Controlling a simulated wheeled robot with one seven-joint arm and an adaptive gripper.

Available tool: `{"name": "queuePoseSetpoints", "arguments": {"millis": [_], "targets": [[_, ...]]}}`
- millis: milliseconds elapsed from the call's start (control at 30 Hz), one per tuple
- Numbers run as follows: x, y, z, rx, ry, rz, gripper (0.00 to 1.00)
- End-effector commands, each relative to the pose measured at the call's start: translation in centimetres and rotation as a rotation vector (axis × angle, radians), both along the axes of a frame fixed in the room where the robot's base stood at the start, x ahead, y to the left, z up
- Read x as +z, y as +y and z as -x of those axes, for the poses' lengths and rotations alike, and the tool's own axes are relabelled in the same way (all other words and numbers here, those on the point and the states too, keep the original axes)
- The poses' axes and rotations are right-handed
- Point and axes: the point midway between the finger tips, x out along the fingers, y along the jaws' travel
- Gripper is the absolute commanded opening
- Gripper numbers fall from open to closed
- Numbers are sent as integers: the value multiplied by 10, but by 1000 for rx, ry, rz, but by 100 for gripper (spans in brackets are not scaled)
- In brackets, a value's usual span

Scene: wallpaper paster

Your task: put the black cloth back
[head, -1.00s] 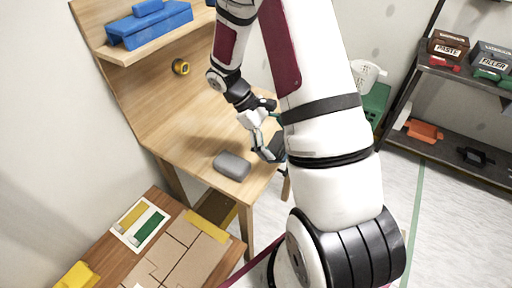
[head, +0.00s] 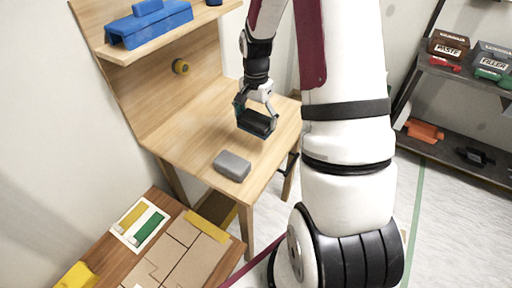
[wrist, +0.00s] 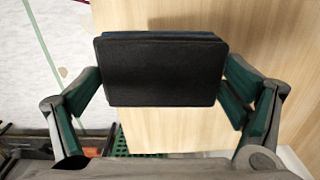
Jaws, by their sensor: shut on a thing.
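The black cloth (head: 256,122) is a folded dark block. My gripper (head: 256,112) is shut on it and holds it over the wooden workbench in the head view. In the wrist view the cloth (wrist: 160,72) fills the upper middle, between the two green-padded fingers of my gripper (wrist: 160,92), with a thin blue edge behind it. The workbench top (head: 200,130) lies below; it also shows in the wrist view (wrist: 270,50). I cannot tell the exact height of the cloth above the bench.
A grey block (head: 232,165) lies near the bench's front edge. A low table (head: 170,205) with flat panels stands at lower left. Dark shelving (head: 450,140) is at right.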

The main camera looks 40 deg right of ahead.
Motion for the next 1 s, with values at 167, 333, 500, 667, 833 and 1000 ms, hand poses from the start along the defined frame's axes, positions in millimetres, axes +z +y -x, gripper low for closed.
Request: {"name": "queuePoseSetpoints", "arguments": {"millis": [167,333,500,667,833,1000], "targets": [[0,0,0,-3,1,1,62],[-7,0,1,-1,4,0,62],[-34,0,1,-2,6,-1,62],[-50,0,1,-1,3,0,62],[-71,0,1,0,5,0,62],[-93,0,1,0,4,-1,62]]}}
